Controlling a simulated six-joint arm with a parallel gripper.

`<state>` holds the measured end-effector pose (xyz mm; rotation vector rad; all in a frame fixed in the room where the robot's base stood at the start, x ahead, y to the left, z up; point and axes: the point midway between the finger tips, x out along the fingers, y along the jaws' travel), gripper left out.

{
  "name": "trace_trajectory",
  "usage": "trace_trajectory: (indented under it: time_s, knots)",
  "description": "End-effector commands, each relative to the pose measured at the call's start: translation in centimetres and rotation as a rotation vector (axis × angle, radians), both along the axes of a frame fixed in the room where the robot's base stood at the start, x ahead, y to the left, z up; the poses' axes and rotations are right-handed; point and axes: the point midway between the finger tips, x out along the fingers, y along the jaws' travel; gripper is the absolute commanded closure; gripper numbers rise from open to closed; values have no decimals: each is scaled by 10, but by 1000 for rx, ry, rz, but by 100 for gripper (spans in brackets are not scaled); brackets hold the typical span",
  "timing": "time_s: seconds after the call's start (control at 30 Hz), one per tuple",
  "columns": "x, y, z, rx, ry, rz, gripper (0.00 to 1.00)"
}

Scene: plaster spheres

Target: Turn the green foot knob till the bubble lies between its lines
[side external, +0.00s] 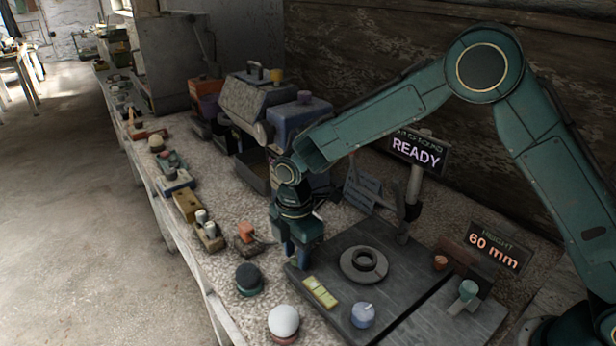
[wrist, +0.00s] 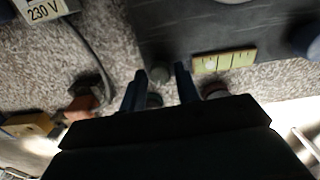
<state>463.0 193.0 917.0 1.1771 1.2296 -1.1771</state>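My gripper (side external: 300,262) points down at the left edge of a dark plate (side external: 400,245). In the wrist view its two fingers (wrist: 161,76) stand apart. A small dark grey-green round knob (wrist: 160,75) shows between and beyond the fingertips, at the plate's edge; I cannot tell its colour surely, and the gripper hides that spot in the side view. A yellow-green level vial (side external: 320,292) lies on the plate close to the gripper, and shows in the wrist view (wrist: 224,62). A teal knob (side external: 467,290) stands at the right.
A blue knob (side external: 363,315), an orange knob (side external: 440,262) and a grey ring (side external: 363,264) are on the plate. A white sphere (side external: 283,320) and a dark green-black knob (side external: 248,279) stand on the bench nearby. Signs read "READY" (side external: 416,151) and "60 mm" (side external: 493,248).

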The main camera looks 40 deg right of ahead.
Motion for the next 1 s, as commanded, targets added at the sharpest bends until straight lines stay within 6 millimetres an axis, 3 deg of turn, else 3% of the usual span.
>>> trace_trajectory:
  time_s: [0.03, 0.13, 0.17, 0.57, 1.0]
  knots:
    - [0, 0, 0, 0, 0, 0, 79]
    - [0, 0, 0, 0, 0, 0, 98]
    - [0, 0, 0, 0, 0, 0, 100]
    - [0, 0, 1, 0, 0, -49, 100]
    - [0, 0, 1, 0, 0, -338, 100]
